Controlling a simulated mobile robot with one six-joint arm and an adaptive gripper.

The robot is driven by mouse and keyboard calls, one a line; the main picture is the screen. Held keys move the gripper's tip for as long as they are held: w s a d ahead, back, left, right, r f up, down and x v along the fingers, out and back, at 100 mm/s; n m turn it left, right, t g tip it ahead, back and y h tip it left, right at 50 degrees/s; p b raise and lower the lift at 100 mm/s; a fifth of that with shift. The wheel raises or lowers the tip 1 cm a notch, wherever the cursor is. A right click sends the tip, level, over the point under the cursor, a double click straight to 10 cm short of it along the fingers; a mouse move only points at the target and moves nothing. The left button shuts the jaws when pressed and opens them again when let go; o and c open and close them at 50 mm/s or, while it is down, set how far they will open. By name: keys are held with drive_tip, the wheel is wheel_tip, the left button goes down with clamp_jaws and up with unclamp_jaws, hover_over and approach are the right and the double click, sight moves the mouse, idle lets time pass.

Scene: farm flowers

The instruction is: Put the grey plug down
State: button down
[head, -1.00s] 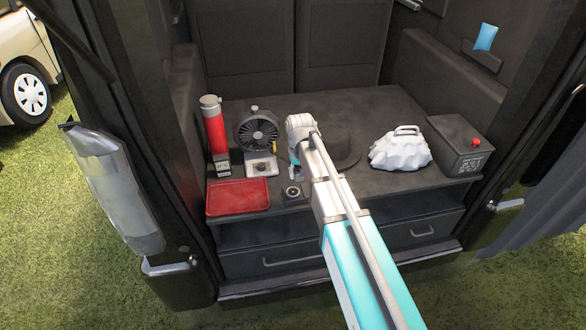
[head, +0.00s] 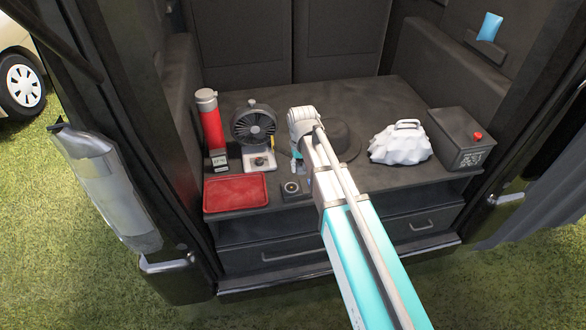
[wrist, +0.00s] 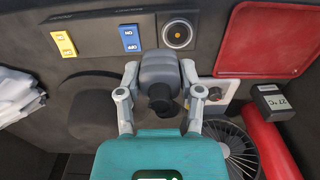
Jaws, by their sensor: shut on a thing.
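The grey plug (wrist: 160,68) sits between the two fingers of my gripper (wrist: 160,77) in the wrist view, and the gripper is shut on it. The plug has a grey body and a black end. A dark block with a round socket (wrist: 178,34) lies just beyond the plug in that view; I cannot tell whether the plug touches the shelf. In the head view the socket block (head: 292,188) is at the shelf's front edge, and my arm hides the plug and most of the gripper.
On the shelf (head: 350,95) are a red tray (head: 236,193), a red flask (head: 210,125), a fan (head: 254,124), a dark hat (head: 345,142), a white lumpy object (head: 399,146) and a black box (head: 460,140). Blue (wrist: 129,38) and yellow (wrist: 63,44) switches lie near the socket.

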drive_tip(key=w+a+f+b, duration=0.1)
drive_tip(key=w+f+b, duration=0.1)
drive_tip(key=w, duration=0.1)
drive_tip(key=w+f+b, duration=0.2)
drive_tip(key=w+f, duration=0.1)
drive_tip(key=w, duration=0.1)
drive_tip(key=w+a+f+b, duration=0.1)
drive_tip(key=w+f+b, duration=0.1)
drive_tip(key=w+b, duration=0.1)
drive_tip(key=shift+w+a+f, duration=0.25)
drive_tip(key=shift+w+a, duration=0.1)
drive_tip(key=shift+w+a+f+b, duration=0.15)
drive_tip(key=shift+w+f+b, duration=0.4)
drive_tip(key=shift+b, duration=0.1)
drive_tip(key=shift+w+a+f+b, duration=0.1)
drive_tip(key=shift+w+f+b, duration=0.35)
drive_tip(key=shift+f+b, duration=0.3)
drive_tip(key=shift+s+f+b, duration=0.1)
drive_tip(key=shift+f+b, duration=1.15)
drive_tip(key=shift+f+b, duration=0.6)
